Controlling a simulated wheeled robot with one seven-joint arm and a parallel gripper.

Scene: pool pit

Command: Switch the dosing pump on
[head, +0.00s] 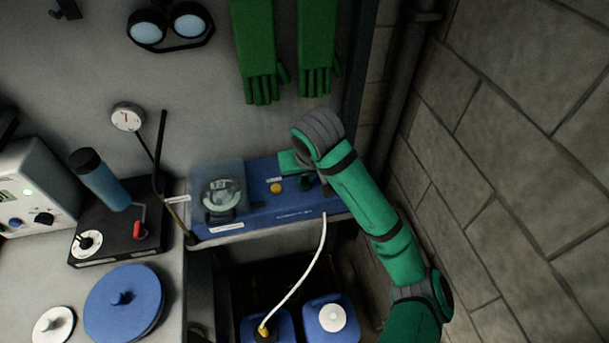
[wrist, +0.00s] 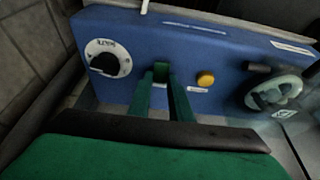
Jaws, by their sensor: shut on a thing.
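The dosing pump (head: 262,215) is a blue box on the bench's right end, with a clear cover over its round pump head (head: 221,195). The pump head also shows at the right of the wrist view (wrist: 275,93). Its front has an amber lamp (wrist: 206,78) and a black knob on a white dial (wrist: 103,60). My gripper (wrist: 162,72) is at this front, between dial and lamp. Its green fingers are shut on a small part there, apparently the pump's switch, which the fingertips mostly hide. I cannot tell the switch's position. The lamp does not clearly look lit.
A white hose (head: 304,266) runs from the pump down to blue canisters (head: 332,318) below. A stone wall (head: 500,150) stands close on the right. Green gloves (head: 256,50) hang above. A black stirrer base (head: 110,235) and blue lid (head: 124,305) occupy the bench left.

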